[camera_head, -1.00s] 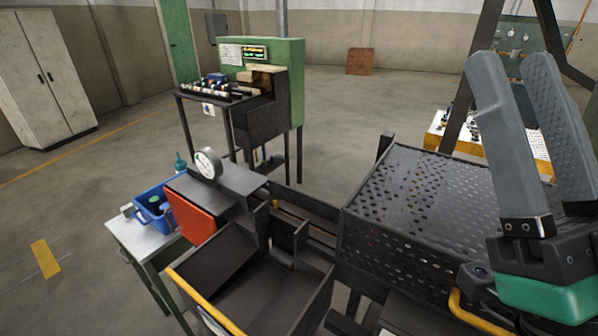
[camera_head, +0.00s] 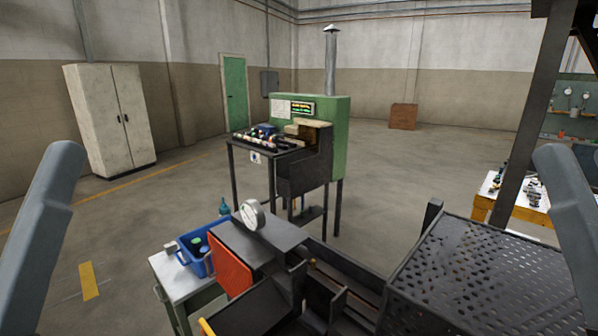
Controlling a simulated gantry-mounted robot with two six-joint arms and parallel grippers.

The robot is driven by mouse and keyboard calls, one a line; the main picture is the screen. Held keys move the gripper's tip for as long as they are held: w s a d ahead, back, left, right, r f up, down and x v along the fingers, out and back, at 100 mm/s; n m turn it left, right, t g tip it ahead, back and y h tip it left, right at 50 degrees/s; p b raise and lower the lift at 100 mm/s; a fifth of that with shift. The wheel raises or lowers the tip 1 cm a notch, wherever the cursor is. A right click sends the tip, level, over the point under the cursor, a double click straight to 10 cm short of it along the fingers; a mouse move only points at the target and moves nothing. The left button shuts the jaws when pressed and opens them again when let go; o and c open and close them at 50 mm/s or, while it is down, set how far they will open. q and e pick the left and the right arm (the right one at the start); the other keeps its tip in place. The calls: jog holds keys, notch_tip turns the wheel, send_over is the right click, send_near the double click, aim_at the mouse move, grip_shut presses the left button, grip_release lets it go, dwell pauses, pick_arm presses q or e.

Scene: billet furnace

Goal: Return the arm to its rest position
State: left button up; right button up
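The rest of both arms is outside the picture.
A black perforated table (camera_head: 480,275) is at the lower right. A dial gauge (camera_head: 252,215) stands on a dark bench beside a blue bin (camera_head: 192,262). A green furnace (camera_head: 341,125) stands behind. Open floor lies around them.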

notch_tip(320, 180, up, 36)
jog(key=p, duration=3.2)
jog(key=shift+h+p, duration=0.3)
jog(key=shift+p, duration=0.05)
